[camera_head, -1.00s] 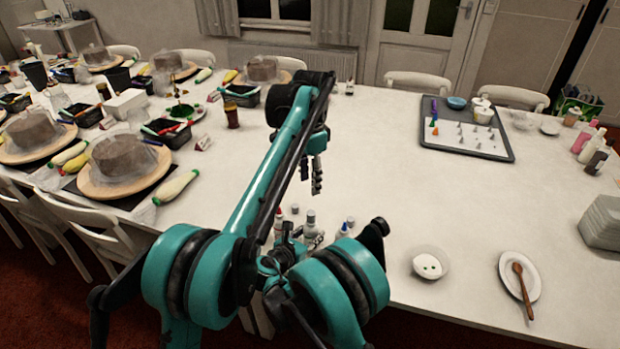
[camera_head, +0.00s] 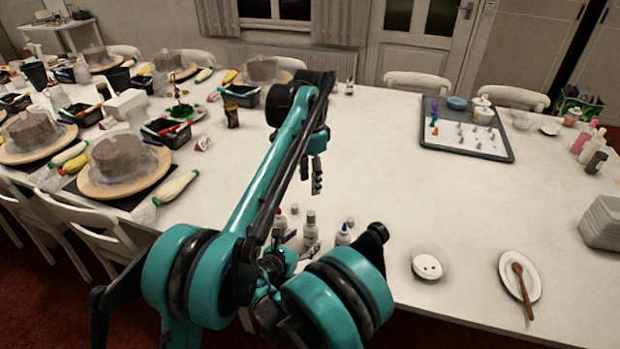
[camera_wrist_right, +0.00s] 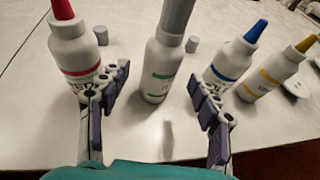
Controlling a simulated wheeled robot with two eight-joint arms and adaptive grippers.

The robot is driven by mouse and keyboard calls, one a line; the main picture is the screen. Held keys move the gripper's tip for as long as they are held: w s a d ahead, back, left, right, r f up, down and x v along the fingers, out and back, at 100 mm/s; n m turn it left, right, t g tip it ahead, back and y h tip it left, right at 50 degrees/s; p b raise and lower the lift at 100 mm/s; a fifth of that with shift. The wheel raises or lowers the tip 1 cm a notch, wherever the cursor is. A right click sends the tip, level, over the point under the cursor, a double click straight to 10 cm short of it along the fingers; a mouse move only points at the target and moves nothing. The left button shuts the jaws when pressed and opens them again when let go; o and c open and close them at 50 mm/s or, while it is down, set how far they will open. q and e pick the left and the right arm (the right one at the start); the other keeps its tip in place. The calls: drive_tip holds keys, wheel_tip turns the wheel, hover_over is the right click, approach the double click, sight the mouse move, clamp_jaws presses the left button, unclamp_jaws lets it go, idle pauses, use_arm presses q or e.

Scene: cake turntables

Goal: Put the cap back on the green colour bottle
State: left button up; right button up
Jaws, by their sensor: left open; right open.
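The green colour bottle (camera_wrist_right: 158,75) is white with a green-striped label and stands upright in the middle of the wrist view. A tall grey cap (camera_wrist_right: 178,14) is on its top; how firmly it sits I cannot tell. In the head view the bottle (camera_head: 310,236) is near the table's front edge. My right gripper (camera_wrist_right: 160,92) is open, its fingers spread on either side of the bottle with visible gaps. In the head view my right gripper (camera_head: 288,262) is partly hidden by my arm. My left gripper (camera_head: 316,182) hangs open and empty above the table behind the bottles.
Red-tipped (camera_wrist_right: 75,45), blue-tipped (camera_wrist_right: 232,62) and yellow-tipped (camera_wrist_right: 270,75) bottles stand close beside the green one. Small grey caps (camera_wrist_right: 192,44) stand on the table behind. A bowl (camera_head: 428,266) and a spoon plate (camera_head: 519,276) are to the right. The table centre is clear.

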drive_tip(key=v, duration=0.7)
